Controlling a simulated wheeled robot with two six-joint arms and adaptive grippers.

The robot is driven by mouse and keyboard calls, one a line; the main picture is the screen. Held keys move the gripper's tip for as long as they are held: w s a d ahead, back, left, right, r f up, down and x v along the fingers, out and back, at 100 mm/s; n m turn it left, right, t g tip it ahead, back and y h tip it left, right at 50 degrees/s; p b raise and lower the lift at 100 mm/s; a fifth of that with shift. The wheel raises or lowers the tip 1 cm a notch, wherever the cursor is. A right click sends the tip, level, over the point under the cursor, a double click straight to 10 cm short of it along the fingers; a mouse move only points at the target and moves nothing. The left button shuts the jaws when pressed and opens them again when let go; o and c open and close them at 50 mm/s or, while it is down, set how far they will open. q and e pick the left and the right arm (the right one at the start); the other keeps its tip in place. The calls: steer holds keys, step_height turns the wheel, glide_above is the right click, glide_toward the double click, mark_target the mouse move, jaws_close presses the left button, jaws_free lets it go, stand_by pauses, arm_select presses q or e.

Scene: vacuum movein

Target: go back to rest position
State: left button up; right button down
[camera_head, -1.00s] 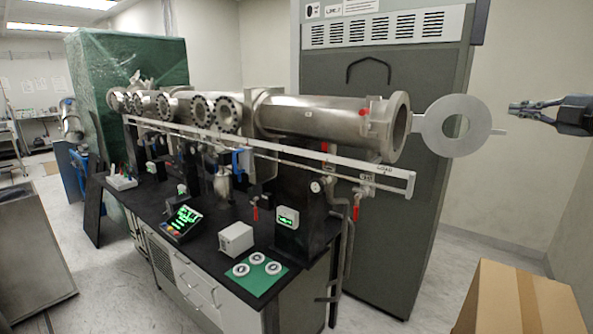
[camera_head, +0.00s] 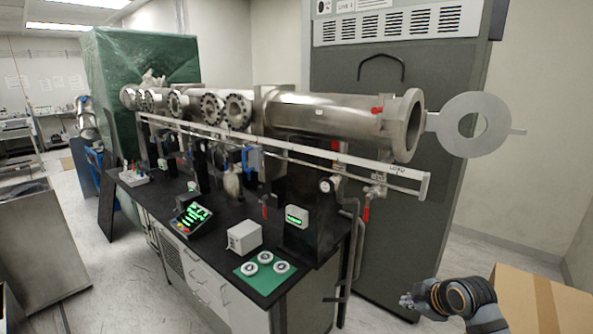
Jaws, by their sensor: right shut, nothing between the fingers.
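My right gripper (camera_head: 408,300) is low at the lower right of the head view, in front of the grey cabinet's foot and left of a cardboard box. It is shut and empty, and touches nothing that I can see. My left gripper is not in view. The steel vacuum chamber (camera_head: 335,118) lies along the black bench, with its round door (camera_head: 491,142) swung out to the right of the open end flange (camera_head: 414,125). The right gripper is well below and apart from the door.
The cardboard box (camera_head: 545,300) stands at the lower right beside my right arm. A tall grey cabinet (camera_head: 405,240) stands behind the chamber. The black bench (camera_head: 205,247) carries a green mat (camera_head: 262,283) with white ring pieces.

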steer(key=s+a+f+m+g+h, duration=0.15)
steer(key=s+f+m, duration=0.25)
steer(key=s, duration=0.5)
steer(key=s+a+f+m+g, duration=0.15)
steer(key=s+f+m, duration=0.25)
steer(key=s, duration=0.6)
steer(key=s+a+f+m+g+h, duration=0.15)
steer(key=s+f+m, duration=0.25)
steer(key=s, duration=0.5)
step_height(320, 180, down, 26)
steer(key=s+d, duration=0.2)
steer(key=s+d+f+g, duration=0.1)
steer(key=s+f+g, duration=0.1)
steer(key=s+f, duration=1.4)
steer(key=s, duration=0.2)
steer(key=shift+s+y, duration=0.3)
steer(key=shift+s, duration=0.05)
